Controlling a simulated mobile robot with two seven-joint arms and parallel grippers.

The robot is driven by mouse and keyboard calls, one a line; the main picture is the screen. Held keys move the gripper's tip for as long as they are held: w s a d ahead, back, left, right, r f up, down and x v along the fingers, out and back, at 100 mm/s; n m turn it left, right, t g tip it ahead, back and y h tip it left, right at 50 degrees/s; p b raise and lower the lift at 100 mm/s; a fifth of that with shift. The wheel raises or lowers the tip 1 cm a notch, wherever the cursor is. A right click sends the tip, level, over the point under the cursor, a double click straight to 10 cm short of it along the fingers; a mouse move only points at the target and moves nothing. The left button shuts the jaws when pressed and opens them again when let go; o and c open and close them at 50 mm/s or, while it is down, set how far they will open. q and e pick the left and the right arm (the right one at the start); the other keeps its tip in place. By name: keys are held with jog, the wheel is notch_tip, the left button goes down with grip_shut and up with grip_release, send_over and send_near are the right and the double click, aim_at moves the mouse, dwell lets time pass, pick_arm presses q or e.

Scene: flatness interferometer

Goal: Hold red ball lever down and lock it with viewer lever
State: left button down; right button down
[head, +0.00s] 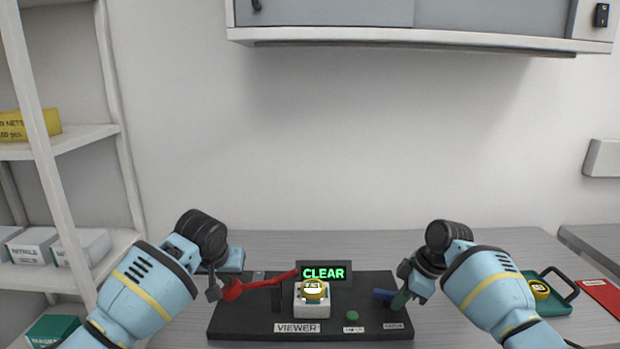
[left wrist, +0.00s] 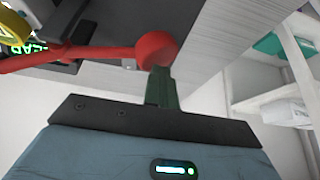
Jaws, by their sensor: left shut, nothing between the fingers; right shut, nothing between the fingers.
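The red ball lever (head: 265,284) slants from the middle of the black device down to its red ball (head: 232,290) at the left. My left gripper (head: 213,292) is shut and empty beside the ball. In the left wrist view its dark fingertips (left wrist: 160,74) meet the edge of the red ball (left wrist: 156,49); I cannot tell whether they touch. A VIEWER label (head: 297,328) is on the device's front. A blue lever (head: 384,294) shows at the right, partly hidden by my right gripper (head: 400,300), which is shut and empty beside it. I cannot tell which lever is the viewer lever.
The black device base (head: 250,325) carries a CLEAR display (head: 322,273), a white block with a yellow round piece (head: 314,289) and a green knob (head: 352,315). A tray (head: 555,300) and red sheet (head: 603,292) lie right. A shelf (head: 75,135) stands left; a cabinet hangs above.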

pick_arm(q)
jog(key=shift+f, duration=0.15)
pick_arm(e)
jog(key=shift+f, duration=0.5)
jog(key=shift+d, duration=0.1)
jog(key=shift+w+d, duration=0.25)
jog(key=shift+r, duration=0.15)
notch_tip(320, 180, up, 7)
dwell(0.8)
